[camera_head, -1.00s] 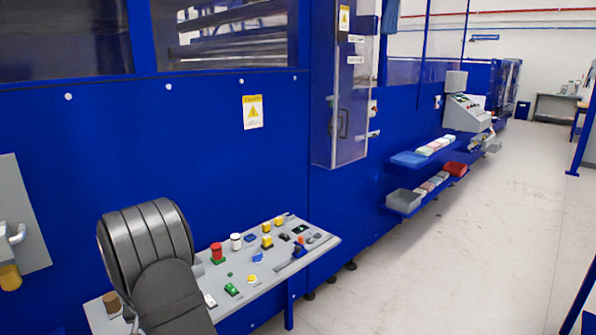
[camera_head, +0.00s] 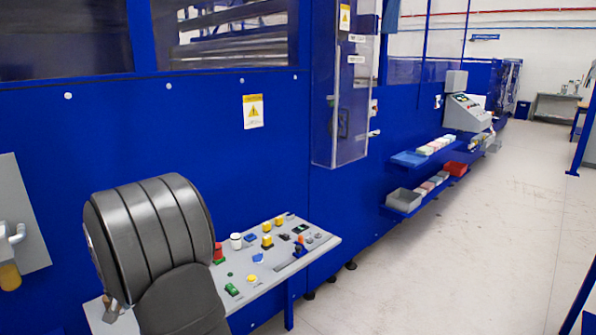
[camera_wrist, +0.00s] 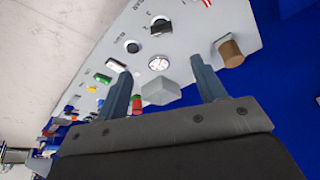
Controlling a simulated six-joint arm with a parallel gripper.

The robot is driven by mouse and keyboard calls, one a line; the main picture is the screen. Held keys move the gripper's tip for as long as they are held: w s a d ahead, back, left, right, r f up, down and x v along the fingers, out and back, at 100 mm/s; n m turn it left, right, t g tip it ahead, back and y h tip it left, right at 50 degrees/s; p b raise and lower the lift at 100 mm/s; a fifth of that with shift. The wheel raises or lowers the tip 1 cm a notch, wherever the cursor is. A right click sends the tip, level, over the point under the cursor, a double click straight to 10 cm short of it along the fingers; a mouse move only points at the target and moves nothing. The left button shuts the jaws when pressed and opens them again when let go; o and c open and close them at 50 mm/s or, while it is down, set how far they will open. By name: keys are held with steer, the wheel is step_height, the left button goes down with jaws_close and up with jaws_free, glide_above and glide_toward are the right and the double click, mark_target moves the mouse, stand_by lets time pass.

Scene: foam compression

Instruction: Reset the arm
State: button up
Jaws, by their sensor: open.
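My gripper (camera_wrist: 163,88) is open and empty in the wrist view, its two grey fingers apart in front of the grey control panel (camera_wrist: 190,40). A grey block-shaped knob (camera_wrist: 160,90) shows between the fingers; I cannot tell how far it is from them. A brown cylindrical knob (camera_wrist: 230,54) is just right of the right finger. In the head view my dark grey arm covers the left part of the control panel (camera_head: 262,282), and my gripper is hidden there.
The panel carries several buttons, including a red one (camera_head: 218,252), a white one (camera_head: 236,241) and a green one (camera_head: 232,290). The blue machine wall (camera_head: 190,130) rises behind it. Blue shelves (camera_head: 405,200) with bins stand farther right. The pale floor (camera_head: 480,240) at right is clear.

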steer(key=shift+w+a+f+m+h, duration=0.2)
steer(key=shift+w+f+m, duration=0.1)
steer(key=shift+f+m, duration=0.25)
steer(key=shift+w+a+f+m+h, duration=0.15)
steer(key=shift+w+f+m, duration=0.15)
steer(key=shift+f+m, duration=0.25)
steer(key=shift+f, duration=0.1)
steer(key=shift+c, duration=0.4)
